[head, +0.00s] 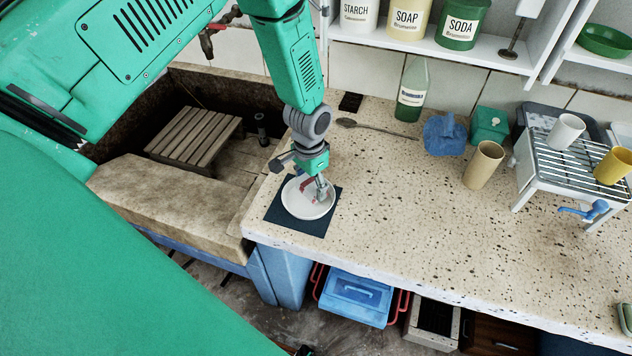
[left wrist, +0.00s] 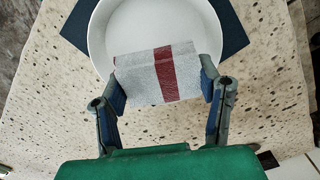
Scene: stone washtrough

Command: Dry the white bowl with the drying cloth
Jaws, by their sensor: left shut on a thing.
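The white bowl (head: 296,204) sits on a dark blue mat (head: 277,217) near the left end of the speckled counter. My left gripper (head: 318,188) reaches down from above into the bowl's area. In the left wrist view the gripper (left wrist: 163,80) is shut on the drying cloth (left wrist: 140,80), which is pale grey with a dark red stripe. The cloth lies over the near part of the bowl (left wrist: 125,30), over its inside and rim. I cannot tell whether the cloth touches the bowl. My right gripper is not in view.
The stone trough (head: 165,205) lies left. The counter's front middle is clear.

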